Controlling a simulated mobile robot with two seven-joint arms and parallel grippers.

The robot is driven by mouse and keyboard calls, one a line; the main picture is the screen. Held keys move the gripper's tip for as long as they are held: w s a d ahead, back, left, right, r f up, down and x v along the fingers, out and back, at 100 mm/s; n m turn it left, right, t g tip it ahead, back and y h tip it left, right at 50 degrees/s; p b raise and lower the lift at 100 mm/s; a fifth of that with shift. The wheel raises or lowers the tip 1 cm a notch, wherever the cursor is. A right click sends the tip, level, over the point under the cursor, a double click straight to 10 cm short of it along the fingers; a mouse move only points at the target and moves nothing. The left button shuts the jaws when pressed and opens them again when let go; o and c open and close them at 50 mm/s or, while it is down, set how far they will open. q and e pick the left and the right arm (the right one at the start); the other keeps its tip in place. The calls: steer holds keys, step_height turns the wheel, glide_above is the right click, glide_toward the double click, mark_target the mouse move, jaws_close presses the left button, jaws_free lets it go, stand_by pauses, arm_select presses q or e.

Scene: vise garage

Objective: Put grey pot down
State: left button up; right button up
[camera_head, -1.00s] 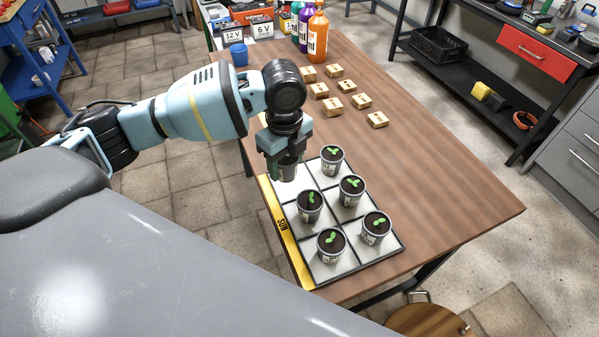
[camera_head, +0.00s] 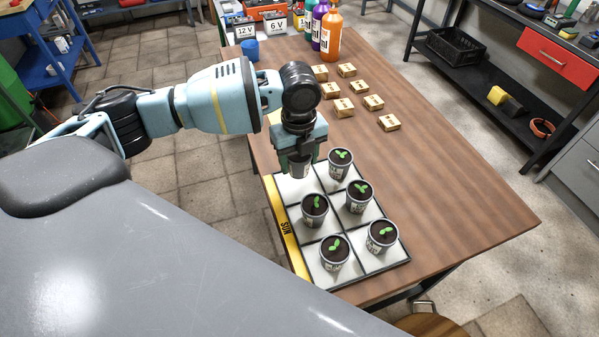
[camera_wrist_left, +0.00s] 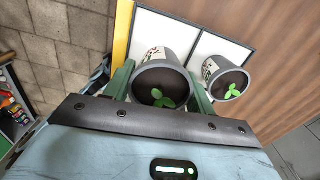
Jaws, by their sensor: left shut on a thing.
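My left gripper (camera_head: 300,163) is shut on a grey pot (camera_head: 299,169) over the far left cell of the gridded tray (camera_head: 330,282). In the left wrist view the held grey pot (camera_wrist_left: 160,80) shows dark soil and a green seedling between the two fingers. I cannot tell whether its base touches the tray. Several other grey potted seedlings stand upright in the other cells; the nearest to the held one is a potted seedling (camera_head: 340,163) to its right, also in the left wrist view (camera_wrist_left: 225,78). My right gripper is not in view.
The tray has a yellow strip (camera_head: 286,232) on its left. Several small boxes (camera_head: 344,107) lie behind it on the wooden table (camera_head: 440,185). Bottles (camera_head: 331,36) and a blue cup (camera_head: 251,50) stand farther back. The table's right side is clear.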

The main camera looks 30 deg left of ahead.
mark_target(299, 173)
arm_select(q)
steer(key=shift+f, duration=2.45)
steer(key=shift+f, duration=0.2)
steer(key=o, duration=1)
steer(key=shift+o, duration=0.2)
steer(key=shift+r, duration=0.15)
step_height(299, 173, up, 12)
steer(key=shift+r+p, duration=0.1)
steer(key=shift+p, duration=0.2)
